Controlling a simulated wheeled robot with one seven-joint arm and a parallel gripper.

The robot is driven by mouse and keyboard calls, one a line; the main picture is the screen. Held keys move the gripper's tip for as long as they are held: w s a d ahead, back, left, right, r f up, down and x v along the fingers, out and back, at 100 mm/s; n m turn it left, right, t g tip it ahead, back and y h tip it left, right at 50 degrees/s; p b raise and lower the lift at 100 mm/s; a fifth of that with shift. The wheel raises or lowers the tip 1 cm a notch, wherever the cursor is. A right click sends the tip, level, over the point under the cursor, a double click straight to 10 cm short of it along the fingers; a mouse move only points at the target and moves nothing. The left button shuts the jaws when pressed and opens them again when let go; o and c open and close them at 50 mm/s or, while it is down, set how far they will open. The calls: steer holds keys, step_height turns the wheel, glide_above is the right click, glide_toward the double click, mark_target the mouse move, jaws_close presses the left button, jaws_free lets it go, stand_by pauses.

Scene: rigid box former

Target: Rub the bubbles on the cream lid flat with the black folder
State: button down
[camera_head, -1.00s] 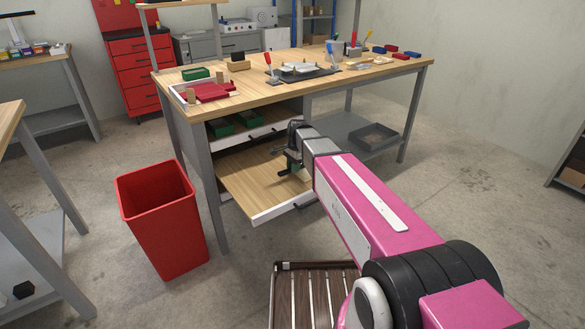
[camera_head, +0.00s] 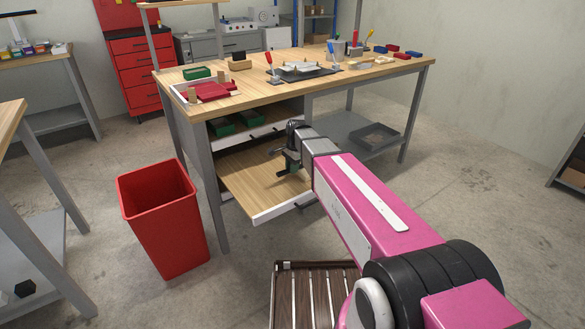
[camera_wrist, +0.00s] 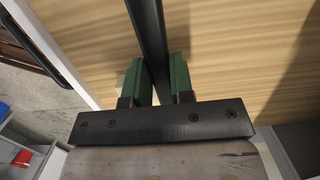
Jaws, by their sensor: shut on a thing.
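My gripper (camera_wrist: 156,72) has green finger pads and is shut on a long, flat black strip, which I take to be the black folder (camera_wrist: 150,30). The strip runs up between the pads and out of the top of the wrist view. In the head view my gripper (camera_head: 288,162) hangs over the pulled-out wooden drawer board, below bench-top height; the folder is hard to make out there. A pale piece on a dark mat on the bench may be the cream lid (camera_head: 298,67). Bubbles on it are too small to see.
The wooden drawer board (camera_head: 245,180) sticks out of the bench (camera_head: 345,72) with a white front edge. Green items lie in the drawer above it. A red bin (camera_head: 160,220) stands at left.

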steer(key=shift+s+a+f, duration=0.1)
steer(key=shift+s+a, duration=0.25)
steer(key=shift+a, duration=0.15)
stand_by(0.4)
steer(key=shift+w+d, duration=0.7)
steer(key=shift+d, duration=0.3)
stand_by(1.2)
steer(key=shift+r, duration=3.5)
steer(key=shift+d, duration=0.1)
